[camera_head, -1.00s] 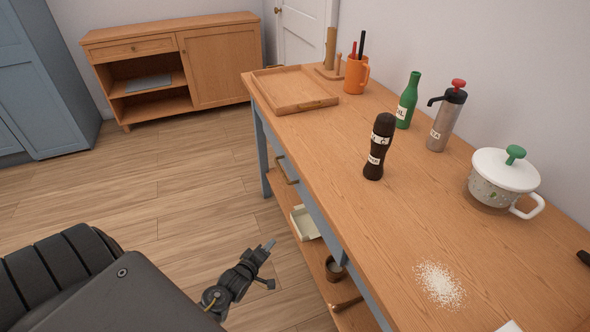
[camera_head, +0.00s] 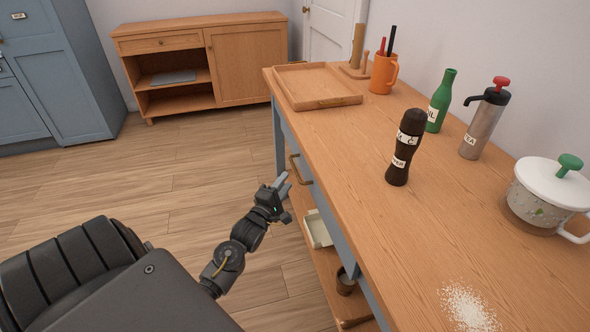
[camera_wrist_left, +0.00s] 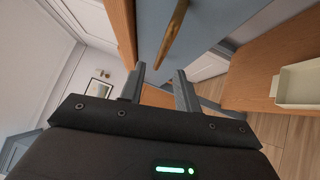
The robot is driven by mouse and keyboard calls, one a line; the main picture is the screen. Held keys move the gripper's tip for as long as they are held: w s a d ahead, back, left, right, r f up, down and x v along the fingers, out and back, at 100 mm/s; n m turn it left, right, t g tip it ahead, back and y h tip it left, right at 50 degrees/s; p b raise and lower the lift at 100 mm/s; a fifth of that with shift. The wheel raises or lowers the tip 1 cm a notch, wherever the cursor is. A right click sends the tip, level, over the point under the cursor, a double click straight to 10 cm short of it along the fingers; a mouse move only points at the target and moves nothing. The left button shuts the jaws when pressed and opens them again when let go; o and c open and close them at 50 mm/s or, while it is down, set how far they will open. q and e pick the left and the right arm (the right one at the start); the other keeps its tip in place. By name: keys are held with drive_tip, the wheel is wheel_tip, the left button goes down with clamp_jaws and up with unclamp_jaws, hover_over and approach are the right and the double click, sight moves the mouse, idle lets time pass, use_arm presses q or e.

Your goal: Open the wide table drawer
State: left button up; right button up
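The wide table drawer (camera_head: 306,186) is a blue-grey front under the wooden tabletop, and it looks shut. Its brass bar handle (camera_head: 295,168) also shows in the left wrist view (camera_wrist_left: 173,33), above and just beyond the fingertips. My left gripper (camera_head: 283,181) is in front of the drawer, close to the handle. In the left wrist view my left gripper (camera_wrist_left: 159,82) has its two fingers apart with nothing between them. The handle is not between the fingers. My right gripper is in neither view.
On the tabletop (camera_head: 340,130) stand a dark pepper mill (camera_head: 405,148), a green bottle (camera_head: 440,100), a steel pump flask (camera_head: 484,122), a white lidded pot (camera_head: 545,195) and a wooden tray (camera_head: 316,86). A cream bin (camera_head: 318,229) sits on the lower shelf. The floor left of the table is clear.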

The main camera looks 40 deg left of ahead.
sight(295, 167)
use_arm(q)
drive_tip(key=x, duration=0.7)
drive_tip(key=shift+w, duration=0.2)
drive_tip(key=shift+c, duration=0.3)
clamp_jaws()
